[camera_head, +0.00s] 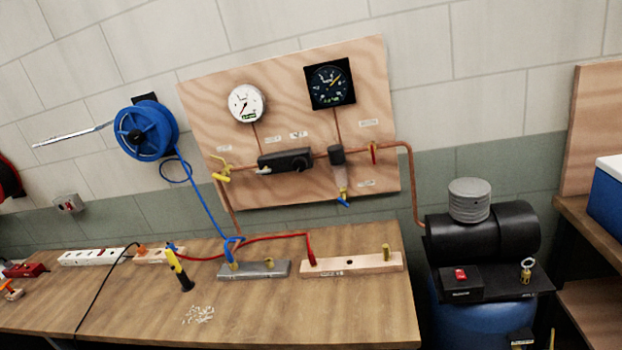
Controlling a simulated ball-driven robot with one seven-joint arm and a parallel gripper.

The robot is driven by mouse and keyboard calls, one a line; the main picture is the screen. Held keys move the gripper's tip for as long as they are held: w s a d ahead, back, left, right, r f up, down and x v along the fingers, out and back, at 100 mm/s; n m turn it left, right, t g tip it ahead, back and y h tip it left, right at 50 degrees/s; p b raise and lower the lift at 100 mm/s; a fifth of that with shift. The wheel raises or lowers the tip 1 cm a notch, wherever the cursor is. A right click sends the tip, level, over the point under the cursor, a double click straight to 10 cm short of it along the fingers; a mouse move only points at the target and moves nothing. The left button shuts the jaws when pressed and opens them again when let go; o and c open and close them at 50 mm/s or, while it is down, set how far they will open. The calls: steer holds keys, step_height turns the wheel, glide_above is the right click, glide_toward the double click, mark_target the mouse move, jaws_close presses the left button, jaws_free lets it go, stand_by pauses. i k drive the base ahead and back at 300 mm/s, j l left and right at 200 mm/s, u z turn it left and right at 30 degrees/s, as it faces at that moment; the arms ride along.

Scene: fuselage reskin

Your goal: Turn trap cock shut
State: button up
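My gripper is not in view.
The panel also carries two gauges (246,104), a yellow-handled valve (221,172) and a red-handled valve (374,152). Below is a wooden bench (350,310) with hoses and a screwdriver-like tool (180,272). A compressor (485,230) stands right; a blue reel (146,131) hangs left.

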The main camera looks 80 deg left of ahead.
mark_target(342, 201)
steer(key=u, duration=2.05)
